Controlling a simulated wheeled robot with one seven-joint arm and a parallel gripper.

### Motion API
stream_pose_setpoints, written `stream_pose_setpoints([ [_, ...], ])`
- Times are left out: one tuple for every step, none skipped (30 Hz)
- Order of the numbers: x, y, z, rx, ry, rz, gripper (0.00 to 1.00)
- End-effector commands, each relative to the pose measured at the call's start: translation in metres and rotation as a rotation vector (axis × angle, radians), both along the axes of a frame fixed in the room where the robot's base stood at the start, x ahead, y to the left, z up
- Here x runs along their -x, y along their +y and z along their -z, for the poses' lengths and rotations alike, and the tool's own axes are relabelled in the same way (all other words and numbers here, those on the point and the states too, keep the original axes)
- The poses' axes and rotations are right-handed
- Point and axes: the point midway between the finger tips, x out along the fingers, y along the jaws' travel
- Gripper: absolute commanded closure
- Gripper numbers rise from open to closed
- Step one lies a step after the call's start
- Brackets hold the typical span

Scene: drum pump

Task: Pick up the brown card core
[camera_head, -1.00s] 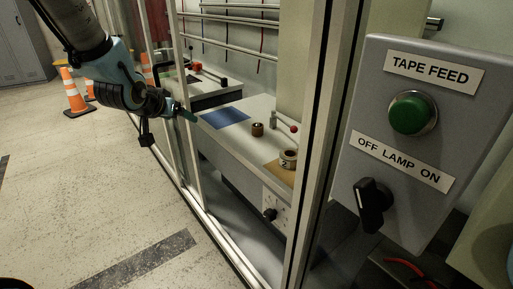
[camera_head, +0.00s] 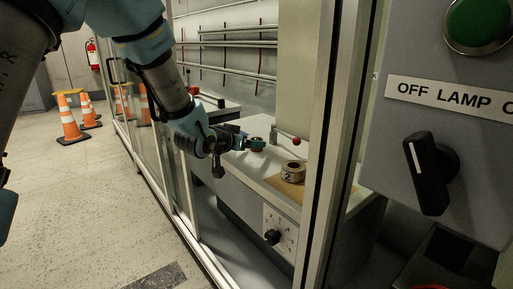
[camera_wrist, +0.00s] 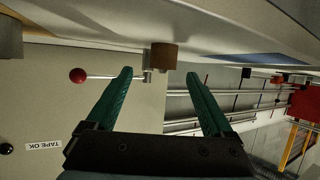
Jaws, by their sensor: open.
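The brown card core (camera_wrist: 164,57) is a short brown cylinder standing on the pale bench top, which appears upside down in the wrist view. It shows between and just beyond my fingertips, with no visible contact. My gripper (camera_wrist: 160,75) is open, with one green finger on each side and nothing held. In the head view my gripper (camera_head: 255,144) reaches through the opening in the frame, low over the bench (camera_head: 233,161). The core is mostly or wholly hidden behind the fingers there.
A metal post with a red-ball lever (camera_head: 296,141) stands close beside the core. An upright frame post (camera_head: 324,150) and a grey control box (camera_head: 440,130) stand nearer right.

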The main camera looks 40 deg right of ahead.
Motion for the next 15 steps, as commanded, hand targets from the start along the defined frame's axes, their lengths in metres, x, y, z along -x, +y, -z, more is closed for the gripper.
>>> stream_pose_setpoints([
  [-0.002,-0.004,0.004,0.0,-0.001,0.0,0.14],
  [-0.003,-0.007,0.006,0.0,-0.001,0.0,0.14],
  [-0.006,-0.011,0.009,-0.001,-0.001,0.0,0.14],
  [-0.008,-0.015,0.011,0.001,-0.001,0.0,0.14],
  [-0.01,-0.019,0.013,0.001,0.0,0.0,0.14],
  [-0.013,-0.024,0.016,0.0,0.0,0.0,0.14],
  [-0.014,-0.028,0.017,-0.001,0.0,0.0,0.14],
  [-0.015,-0.032,0.018,0.0,0.0,0.0,0.14],
  [-0.016,-0.036,0.019,0.0,0.0,0.0,0.14],
  [-0.017,-0.038,0.02,0.0,-0.001,0.0,0.14],
  [-0.017,-0.04,0.02,0.0,-0.001,0.0,0.14],
  [-0.018,-0.042,0.021,-0.001,0.0,0.0,0.14],
  [-0.018,-0.042,0.021,-0.001,0.0,0.0,0.14],
  [-0.018,-0.043,0.021,-0.001,0.0,0.0,0.14],
  [-0.018,-0.043,0.021,-0.001,0.0,0.0,0.14],
])
